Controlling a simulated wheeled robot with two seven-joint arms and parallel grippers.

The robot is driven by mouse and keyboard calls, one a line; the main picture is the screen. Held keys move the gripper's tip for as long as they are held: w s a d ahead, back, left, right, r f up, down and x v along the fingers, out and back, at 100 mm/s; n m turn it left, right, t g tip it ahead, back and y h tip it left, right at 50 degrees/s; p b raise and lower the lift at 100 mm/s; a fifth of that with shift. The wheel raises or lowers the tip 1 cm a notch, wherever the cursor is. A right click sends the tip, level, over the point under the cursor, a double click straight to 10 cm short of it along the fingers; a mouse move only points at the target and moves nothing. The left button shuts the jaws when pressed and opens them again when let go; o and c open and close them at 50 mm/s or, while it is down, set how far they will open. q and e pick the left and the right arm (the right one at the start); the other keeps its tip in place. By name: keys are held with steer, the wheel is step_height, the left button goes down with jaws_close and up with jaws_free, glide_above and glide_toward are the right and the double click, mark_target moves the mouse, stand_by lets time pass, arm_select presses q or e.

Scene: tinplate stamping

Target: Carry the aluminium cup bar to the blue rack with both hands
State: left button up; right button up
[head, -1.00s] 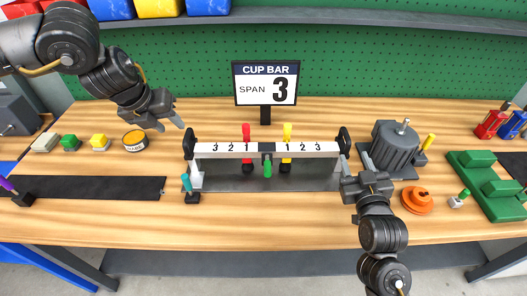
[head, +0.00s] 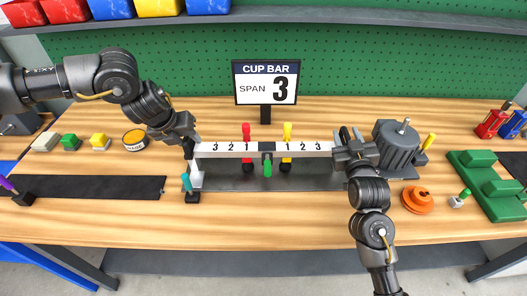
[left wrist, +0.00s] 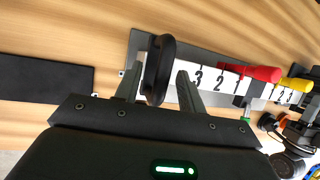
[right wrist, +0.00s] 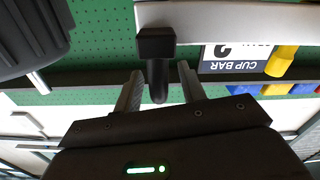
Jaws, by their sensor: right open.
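The cup bar (head: 225,150) is a pale bar marked 3 2 1 1 2 3, standing level over a dark base plate, with a dark upright grip at each end. My left gripper (head: 192,139) is at its left end. In the left wrist view its open fingers (left wrist: 155,88) are on either side of the dark left grip (left wrist: 158,68). My right gripper (head: 349,138) is at the right end. In the right wrist view its fingers (right wrist: 158,82) are apart, with the dark right grip (right wrist: 157,60) between them. I cannot tell whether a blue frame (head: 45,262) at lower left is the rack.
Red (head: 247,131) and yellow (head: 287,131) handles stand behind the bar; a green one (head: 267,168) is in front. A sign (head: 266,83) reads CUP BAR SPAN 3. A grey motor (head: 398,146) stands right of the bar.

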arm_select(q)
jaws_close()
arm_select(e)
jaws_close()
arm_select(q)
steer(key=shift+w+r, duration=0.1)
stand_by(0.9)
